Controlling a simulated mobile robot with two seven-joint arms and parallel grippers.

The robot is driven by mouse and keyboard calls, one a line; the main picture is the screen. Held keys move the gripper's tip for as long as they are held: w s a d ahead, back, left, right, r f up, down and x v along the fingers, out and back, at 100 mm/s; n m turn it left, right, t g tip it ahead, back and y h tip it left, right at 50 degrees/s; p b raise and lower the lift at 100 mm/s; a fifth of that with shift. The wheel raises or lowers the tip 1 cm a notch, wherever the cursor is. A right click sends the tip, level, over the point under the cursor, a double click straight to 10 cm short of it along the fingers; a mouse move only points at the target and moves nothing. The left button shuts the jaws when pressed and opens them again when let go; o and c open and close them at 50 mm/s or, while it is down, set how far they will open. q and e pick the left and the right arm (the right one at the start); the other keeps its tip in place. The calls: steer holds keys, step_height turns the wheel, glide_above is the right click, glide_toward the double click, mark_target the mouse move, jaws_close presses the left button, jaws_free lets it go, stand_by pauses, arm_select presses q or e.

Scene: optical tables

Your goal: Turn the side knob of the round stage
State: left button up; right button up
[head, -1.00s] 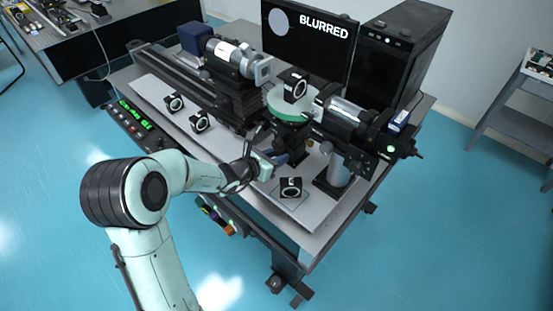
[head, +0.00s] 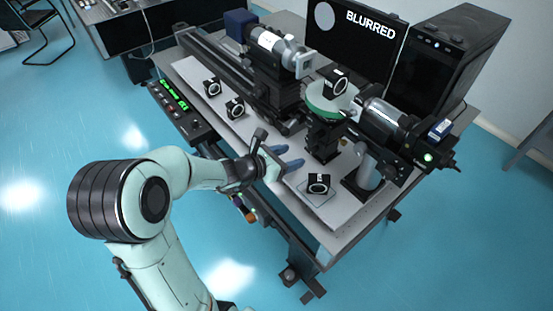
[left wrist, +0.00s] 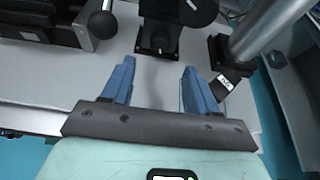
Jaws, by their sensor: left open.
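The round stage (head: 326,105) has a green rim and stands on a dark mount at the right part of the table. A black cube with a ring-shaped lens (head: 336,83) sits on top of it. I cannot clearly make out its side knob in the head view. My left gripper (head: 289,157) has blue fingers and is open and empty. It is over the light plate, in front and to the left of the stage, apart from it. In the left wrist view, a dark block (left wrist: 158,38) lies beyond the open fingers (left wrist: 159,72). My right gripper is not in view.
A black lens cube (head: 319,184) stands near the gripper, on the plate's front right. Two more cubes stand further left. A silver cylinder (head: 380,118) lies right of the stage. A monitor reading BLURRED (head: 352,32) stands behind. A dark ball (left wrist: 103,25) shows in the wrist view.

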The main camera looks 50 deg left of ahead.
arm_select(q)
steer(key=v, duration=0.5)
stand_by(0.6)
